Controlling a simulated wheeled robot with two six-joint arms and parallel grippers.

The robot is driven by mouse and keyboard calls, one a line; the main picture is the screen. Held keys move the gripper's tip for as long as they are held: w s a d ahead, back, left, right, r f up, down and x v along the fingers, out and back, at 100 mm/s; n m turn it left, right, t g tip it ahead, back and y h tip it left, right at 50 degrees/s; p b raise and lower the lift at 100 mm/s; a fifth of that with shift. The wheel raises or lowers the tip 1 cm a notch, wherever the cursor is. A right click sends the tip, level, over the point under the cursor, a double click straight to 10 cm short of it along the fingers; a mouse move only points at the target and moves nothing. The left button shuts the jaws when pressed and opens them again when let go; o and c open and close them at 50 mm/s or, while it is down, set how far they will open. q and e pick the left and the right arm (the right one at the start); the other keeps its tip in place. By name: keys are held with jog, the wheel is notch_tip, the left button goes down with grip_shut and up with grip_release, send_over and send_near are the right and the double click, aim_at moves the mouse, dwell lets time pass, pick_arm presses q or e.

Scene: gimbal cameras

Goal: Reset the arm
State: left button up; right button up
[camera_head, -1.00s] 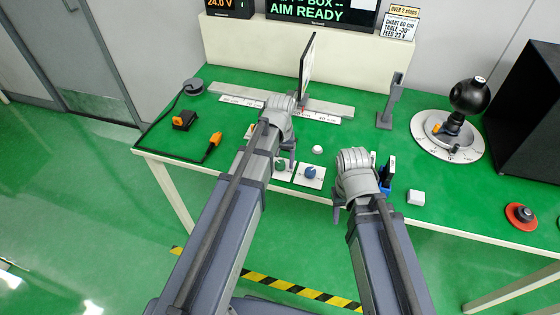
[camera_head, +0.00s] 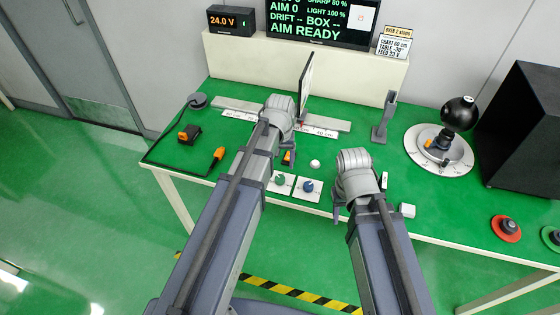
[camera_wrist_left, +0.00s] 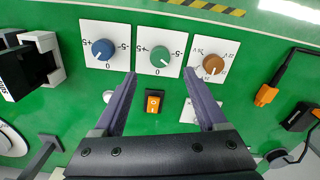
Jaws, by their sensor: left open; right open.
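My left arm reaches over the table in the head view, and its wrist hides most of the left gripper (camera_head: 286,152). In the left wrist view, its two dark fingers (camera_wrist_left: 160,80) are spread with nothing between their tips. The tips are near a green knob (camera_wrist_left: 160,56), between a blue knob (camera_wrist_left: 103,49) and a brown knob (camera_wrist_left: 213,64). An orange rocker switch (camera_wrist_left: 153,101) shows between the fingers. My right gripper (camera_head: 340,207) is at the table's front edge, partly hidden by its wrist, and I see nothing held in it.
A white ruler strip (camera_head: 320,120) and upright panel (camera_head: 305,88) stand behind the left wrist. An orange connector (camera_head: 218,154) lies left.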

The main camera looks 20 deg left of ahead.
pick_arm(q)
jog(key=s+d+m+y, duration=0.1)
jog(key=s+d+m, duration=0.5)
jog(key=s+d, duration=0.4)
jog(key=s, duration=0.4)
jog(key=shift+s+d, duration=0.15)
dwell(0.7)
